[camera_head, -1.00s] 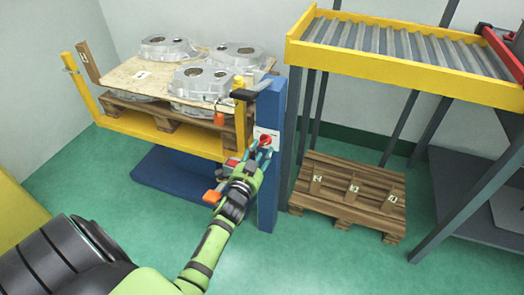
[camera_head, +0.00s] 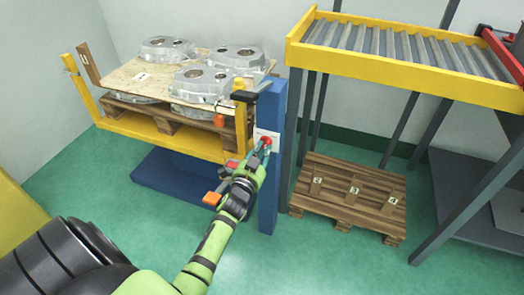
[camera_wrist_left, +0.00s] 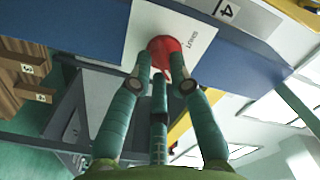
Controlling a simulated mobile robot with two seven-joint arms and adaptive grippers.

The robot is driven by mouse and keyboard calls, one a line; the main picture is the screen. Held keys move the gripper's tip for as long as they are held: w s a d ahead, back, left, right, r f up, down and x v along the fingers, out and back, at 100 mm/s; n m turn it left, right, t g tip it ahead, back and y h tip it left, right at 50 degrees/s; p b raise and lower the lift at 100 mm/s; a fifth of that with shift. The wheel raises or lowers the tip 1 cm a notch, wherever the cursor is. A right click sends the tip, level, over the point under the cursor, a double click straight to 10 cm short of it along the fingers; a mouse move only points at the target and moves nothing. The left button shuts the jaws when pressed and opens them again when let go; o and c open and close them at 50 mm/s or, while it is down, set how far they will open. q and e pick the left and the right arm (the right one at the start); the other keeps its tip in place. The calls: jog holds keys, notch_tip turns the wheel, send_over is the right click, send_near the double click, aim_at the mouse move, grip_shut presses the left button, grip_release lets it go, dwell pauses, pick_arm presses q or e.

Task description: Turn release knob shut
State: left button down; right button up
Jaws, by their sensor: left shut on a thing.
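The red release knob (camera_head: 266,140) sits on a white plate on the blue post (camera_head: 270,190) of the lift table. In the left wrist view the knob (camera_wrist_left: 164,50) is round and red, and the plate (camera_wrist_left: 204,28) carries the word SHUT. My left gripper (camera_head: 263,148) is at the knob. In the left wrist view its teal fingers (camera_wrist_left: 160,75) close around the knob's near side, partly hiding it. The knob's pointer position cannot be made out. My right gripper is out of view.
The yellow lift platform (camera_head: 165,139) holds a pallet and board with several aluminium castings (camera_head: 203,84). A dark lever (camera_head: 252,90) and an orange piece (camera_head: 211,198) are near the post. A roller conveyor (camera_head: 400,75) and an empty wooden pallet (camera_head: 345,205) stand right.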

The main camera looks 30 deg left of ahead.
pick_arm(q)
jog(key=shift+r, duration=0.1)
jog(key=n+p, duration=0.4)
jog(key=n, duration=0.3)
jog(key=shift+r+n, duration=0.15)
jog(key=shift+n, duration=0.25)
jog(key=n+p, duration=0.1)
jog(key=n, duration=0.3)
jog(key=shift+n, duration=0.3)
jog(key=n+p, duration=0.1)
jog(key=n, duration=0.4)
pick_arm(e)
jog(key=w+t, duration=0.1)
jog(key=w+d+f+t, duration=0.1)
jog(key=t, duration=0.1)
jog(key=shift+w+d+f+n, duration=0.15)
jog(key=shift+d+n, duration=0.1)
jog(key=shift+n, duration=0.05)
pick_arm(q)
jog(key=shift+n, duration=0.3)
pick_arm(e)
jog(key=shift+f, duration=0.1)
